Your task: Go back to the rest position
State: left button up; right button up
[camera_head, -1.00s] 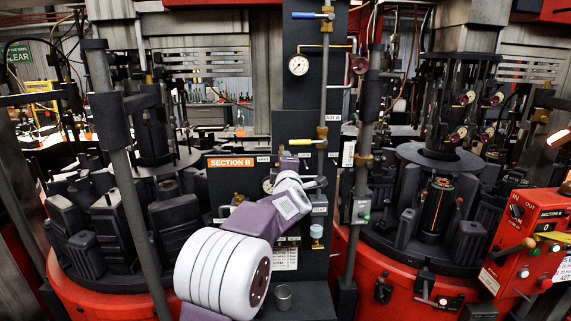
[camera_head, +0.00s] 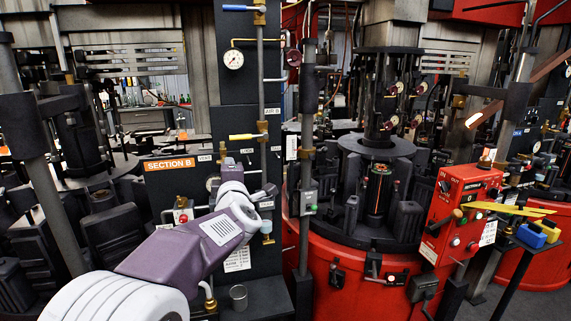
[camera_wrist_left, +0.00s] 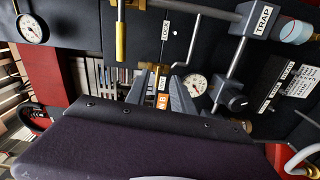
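My left arm comes in from the lower left of the head view. Its gripper (camera_head: 248,178) is in front of the dark valve panel (camera_head: 238,95), to the right of the orange SECTION B label (camera_head: 169,165). In the left wrist view, the two grey fingers of my left gripper (camera_wrist_left: 160,97) stand apart, with part of the orange label showing between them. They look open and I see nothing held. My right gripper is in neither view.
A pressure gauge (camera_head: 233,59) and a yellow-handled valve (camera_head: 247,137) sit on the panel. A metal cup (camera_head: 238,297) stands below. A red control box (camera_head: 461,214) and the red-based mould machine (camera_head: 345,275) are to the right. Dark mould blocks (camera_head: 112,235) crowd the left.

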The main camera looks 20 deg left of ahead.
pick_arm(q)
jog(key=s+d+f+m+g+h+p, duration=0.1)
jog(key=s+d+f+m+g+h, duration=0.2)
jog(key=d+f+m, duration=0.55)
jog(key=s+d+f+m+g+h+p, duration=0.15)
jog(key=s+d+f+m+h, duration=0.3)
jog(key=f, duration=0.75)
jog(key=s+d+f+m+g+h, duration=0.1)
jog(key=s+f+m+g, duration=0.4)
jog(key=s, duration=0.5)
jog(key=s+d+f+m+g+h, duration=0.1)
jog(key=s+f+m+g, duration=0.3)
jog(key=s+f, duration=0.5)
jog(key=shift+s+d+m+g, duration=0.35)
jog(key=shift+s+d+m, duration=0.05)
jog(key=shift+d+m, duration=0.1)
jog(key=shift+f, duration=0.1)
